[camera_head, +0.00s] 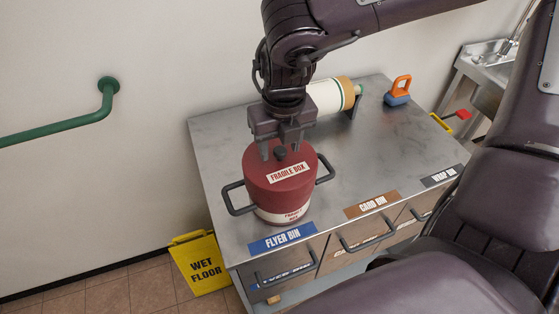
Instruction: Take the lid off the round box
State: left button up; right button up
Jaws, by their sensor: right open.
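The round box (283,215) stands upright on the metal counter, with a white label band low on its side and a dark handle on each side. Its dark red lid (265,181) sits on top, carries a "FRAGILE BOX" label and has a dark knob (281,153). My right gripper (283,151) points down at the lid, its open fingers on either side of the knob. I cannot tell whether the fingers touch it. My left gripper does not show.
The metal counter (225,140) has free room right of the box. A white roll (328,97) and an orange-and-blue object (398,91) stand at its back. Drawers with handles line the front. A yellow wet floor sign (201,262) stands at the left.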

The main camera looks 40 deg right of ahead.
jog(key=shift+s+f, duration=0.1)
jog(key=shift+s, duration=0.05)
grip_shut()
dwell(0.4)
jog(key=shift+r, duration=0.65)
notch_tip(320, 180, up, 19)
jog(key=shift+f, duration=0.2)
